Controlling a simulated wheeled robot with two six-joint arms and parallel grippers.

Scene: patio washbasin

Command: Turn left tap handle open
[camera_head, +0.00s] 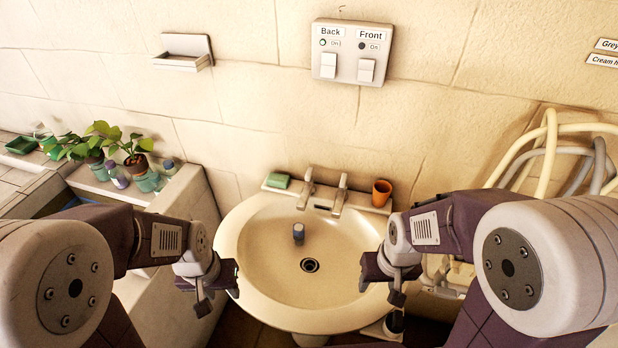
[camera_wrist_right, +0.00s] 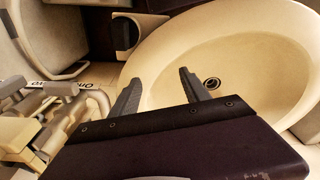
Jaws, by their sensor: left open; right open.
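The cream washbasin (camera_head: 256,248) stands against the wall, with two tap handles on its back rim. The left tap handle (camera_head: 306,188) and the right tap handle (camera_head: 340,194) both stand up from the rim. My left gripper (camera_head: 207,290) is open and empty at the basin's left edge, well in front of the left tap handle. My right gripper (camera_head: 384,285) is open and empty over the basin's right edge. In the right wrist view its two fingers (camera_wrist_right: 157,92) are spread above the basin rim. I cannot tell how far either handle is turned.
A green soap bar (camera_head: 278,180) and an orange cup (camera_head: 381,193) stand on the back rim. A small dark-topped object (camera_head: 298,233) is in the bowl near the drain (camera_head: 310,265). Potted plants (camera_head: 137,160) stand left; hoses (camera_head: 549,150) hang right. A switch panel (camera_head: 351,53) is above.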

